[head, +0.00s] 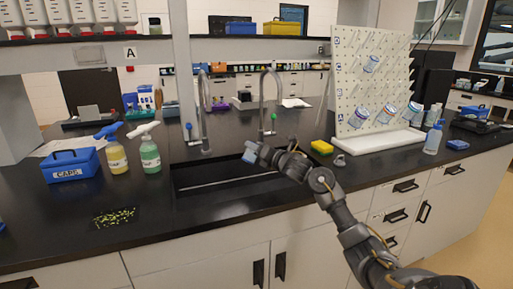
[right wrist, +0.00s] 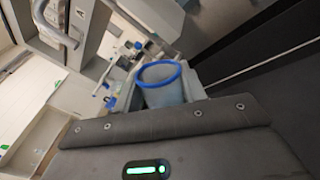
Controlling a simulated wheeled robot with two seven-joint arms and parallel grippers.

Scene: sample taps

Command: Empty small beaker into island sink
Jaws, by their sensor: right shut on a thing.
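My right gripper (head: 259,150) is over the island sink (head: 222,190), near the faucets. It is shut on a small beaker (head: 249,156), a translucent cup that looks tilted in the head view. In the right wrist view the beaker (right wrist: 161,84) shows its blue rim beyond the gripper body. Its contents cannot be made out. The black sink lies below the beaker, with a light divider line along it. My left gripper is not in view.
Two grey faucets (head: 204,110) stand behind the sink. A white pegboard (head: 365,85) with hung beakers stands right, near a yellow sponge (head: 321,147). Spray bottles (head: 150,155) and a blue CAPS box (head: 71,166) stand left.

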